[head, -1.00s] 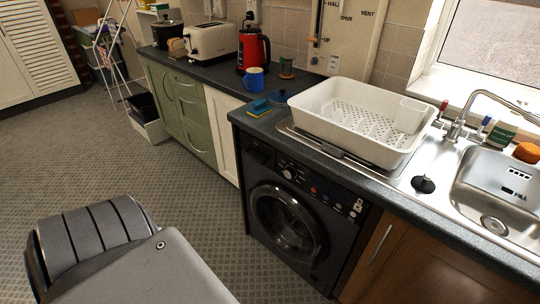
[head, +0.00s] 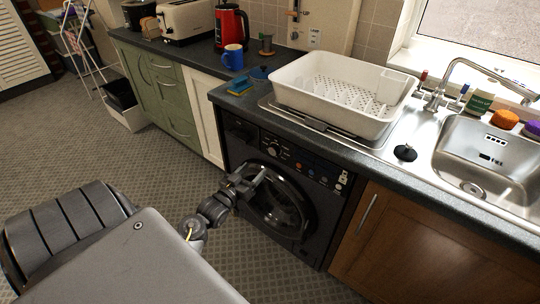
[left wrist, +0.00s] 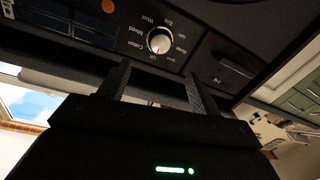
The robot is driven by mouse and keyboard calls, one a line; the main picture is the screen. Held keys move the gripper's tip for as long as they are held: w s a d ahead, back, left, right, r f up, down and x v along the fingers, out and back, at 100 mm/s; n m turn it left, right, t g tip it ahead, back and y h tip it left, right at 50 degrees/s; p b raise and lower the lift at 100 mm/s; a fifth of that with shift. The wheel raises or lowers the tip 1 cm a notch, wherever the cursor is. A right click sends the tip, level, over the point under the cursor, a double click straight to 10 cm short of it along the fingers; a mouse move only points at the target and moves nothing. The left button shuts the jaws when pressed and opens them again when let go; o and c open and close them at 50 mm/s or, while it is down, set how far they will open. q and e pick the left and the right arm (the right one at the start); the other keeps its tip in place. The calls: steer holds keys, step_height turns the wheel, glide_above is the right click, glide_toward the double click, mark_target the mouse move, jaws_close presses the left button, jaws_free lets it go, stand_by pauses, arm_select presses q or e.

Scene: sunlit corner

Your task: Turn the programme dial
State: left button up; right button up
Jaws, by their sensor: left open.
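The black washing machine (head: 318,208) stands under the worktop. Its programme dial (head: 272,151) is a small pale knob on the control panel, above the round door. In the left wrist view the dial (left wrist: 159,42) is a silver-white knob ringed by printed labels, seen upside down; its pointer is too small to read surely. My left gripper (head: 252,178) is in front of the machine's upper door area, just below the dial in the head view. In the left wrist view its two fingers (left wrist: 157,72) are apart and empty, pointing toward the dial, with nothing between them. My right gripper is out of view.
A drawer front (left wrist: 232,66) sits beside the dial. Above are the worktop edge, a white dish rack (head: 300,90) and the sink (head: 480,150). A blue mug (head: 233,57) and red kettle (head: 229,25) stand back left. The floor (head: 150,160) before the machine is clear.

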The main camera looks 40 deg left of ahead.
mark_target(272, 151)
arm_select(q)
steer(key=w, duration=0.7)
steer(key=w+a, duration=0.1)
steer(key=w, duration=0.2)
steer(key=shift+w, duration=0.35)
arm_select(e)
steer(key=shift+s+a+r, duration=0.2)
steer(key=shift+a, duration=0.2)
arm_select(q)
steer(key=c, duration=1)
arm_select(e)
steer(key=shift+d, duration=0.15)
arm_select(q)
steer(key=shift+p, duration=0.35)
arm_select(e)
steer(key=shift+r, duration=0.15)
